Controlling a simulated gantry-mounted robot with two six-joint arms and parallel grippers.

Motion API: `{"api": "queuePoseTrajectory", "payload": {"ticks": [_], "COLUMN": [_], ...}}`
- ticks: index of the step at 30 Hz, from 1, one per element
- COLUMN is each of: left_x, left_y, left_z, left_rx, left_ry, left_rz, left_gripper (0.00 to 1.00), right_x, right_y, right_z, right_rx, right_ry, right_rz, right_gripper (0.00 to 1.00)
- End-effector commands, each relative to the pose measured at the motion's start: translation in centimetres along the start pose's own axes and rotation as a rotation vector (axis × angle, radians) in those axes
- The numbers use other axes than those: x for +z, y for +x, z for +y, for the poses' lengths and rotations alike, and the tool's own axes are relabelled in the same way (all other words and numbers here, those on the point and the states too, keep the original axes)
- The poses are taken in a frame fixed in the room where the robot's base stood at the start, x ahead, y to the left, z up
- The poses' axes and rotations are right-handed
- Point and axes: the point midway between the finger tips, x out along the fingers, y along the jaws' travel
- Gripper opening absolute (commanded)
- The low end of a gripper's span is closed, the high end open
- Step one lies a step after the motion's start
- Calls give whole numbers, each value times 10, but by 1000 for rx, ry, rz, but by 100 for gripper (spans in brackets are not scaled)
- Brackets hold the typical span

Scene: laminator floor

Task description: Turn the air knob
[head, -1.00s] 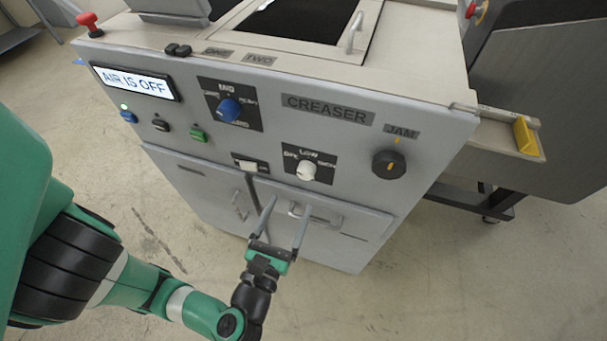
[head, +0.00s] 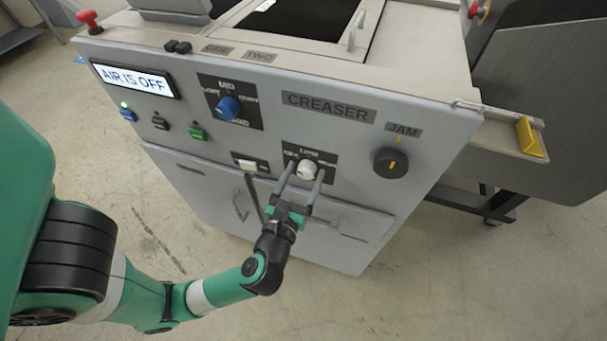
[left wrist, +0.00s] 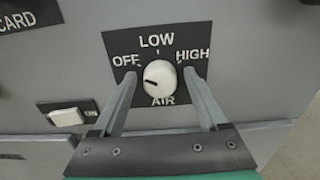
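The air knob (head: 306,169) is a white round knob on a black plate on the machine's grey front panel. In the left wrist view the knob (left wrist: 159,77) sits below LOW, between OFF and HIGH, above the word AIR. Its dark mark points left and slightly down. My left gripper (head: 306,170) is open, with one finger on each side of the knob; I see gaps between the fingers (left wrist: 158,82) and the knob. The display (head: 134,80) reads AIR IS OFF. My right gripper is not in view.
A blue knob (head: 228,107) and a black JAM knob (head: 391,162) are on the same panel. A white rocker switch (head: 248,165) lies left of the air knob. A drawer handle (head: 322,217) is below. Open floor lies in front.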

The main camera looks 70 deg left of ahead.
Motion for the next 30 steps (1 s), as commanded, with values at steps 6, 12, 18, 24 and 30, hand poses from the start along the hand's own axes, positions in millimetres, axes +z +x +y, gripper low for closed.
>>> {"api": "queuePoseTrajectory", "payload": {"ticks": [6,12,18,24,30], "left_x": [0,0,1,4,6], "left_y": [0,0,0,0,0], "left_z": [0,0,0,0,-1], "left_rx": [0,0,0,0,0], "left_ry": [0,0,10,67,193], "left_rz": [0,0,0,1,2], "left_gripper": [35,0,0,0,0], "right_x": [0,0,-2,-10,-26], "right_y": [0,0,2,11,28], "right_z": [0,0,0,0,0], "right_rx": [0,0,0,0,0], "right_ry": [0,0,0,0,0], "right_rz": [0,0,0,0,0], "right_gripper": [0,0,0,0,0]}}
